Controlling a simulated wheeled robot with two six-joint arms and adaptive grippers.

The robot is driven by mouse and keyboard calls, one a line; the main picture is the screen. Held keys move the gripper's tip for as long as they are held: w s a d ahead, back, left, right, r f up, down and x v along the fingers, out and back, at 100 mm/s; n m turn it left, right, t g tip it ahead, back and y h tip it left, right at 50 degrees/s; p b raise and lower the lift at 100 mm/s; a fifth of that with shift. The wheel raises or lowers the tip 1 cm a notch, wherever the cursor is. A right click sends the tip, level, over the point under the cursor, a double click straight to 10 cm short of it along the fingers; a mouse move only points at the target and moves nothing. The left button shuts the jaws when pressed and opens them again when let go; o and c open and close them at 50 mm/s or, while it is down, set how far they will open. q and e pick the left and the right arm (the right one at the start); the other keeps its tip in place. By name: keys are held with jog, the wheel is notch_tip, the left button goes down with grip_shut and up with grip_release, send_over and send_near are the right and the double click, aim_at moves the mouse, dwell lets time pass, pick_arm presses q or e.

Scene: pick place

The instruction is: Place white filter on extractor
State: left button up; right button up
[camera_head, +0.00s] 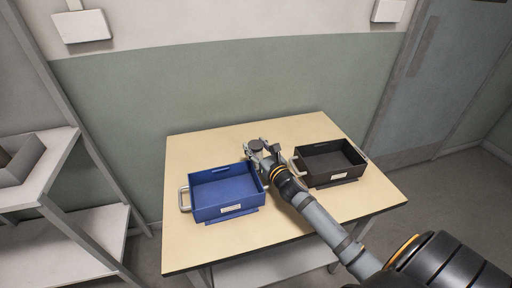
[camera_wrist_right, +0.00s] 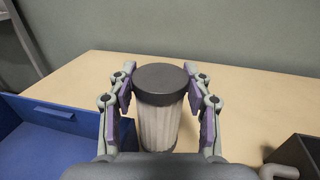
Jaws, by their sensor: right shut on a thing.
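The white filter (camera_wrist_right: 158,125) is an upright cylinder with a white pleated body and a dark grey cap. In the head view, its dark cap (camera_head: 256,144) shows near the back of the table, between the two bins. My right gripper (camera_wrist_right: 160,100) is shut on the filter, with one finger on each side just below the cap. In the head view, my right gripper (camera_head: 261,150) is small and partly covers the filter. I cannot tell whether the filter's base touches the table. I see nothing I can identify as the extractor. My left gripper is not in view.
A blue bin (camera_head: 226,204) stands left of my right arm on the wooden table (camera_head: 190,150). A black bin (camera_head: 329,179) stands to the right, close to the arm. The table's back left and front right are clear. A shelf (camera_head: 40,175) stands at the far left.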

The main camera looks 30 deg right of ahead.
jog(key=o, duration=1.3)
jog(key=shift+f, duration=0.1)
jog(key=shift+s, duration=0.1)
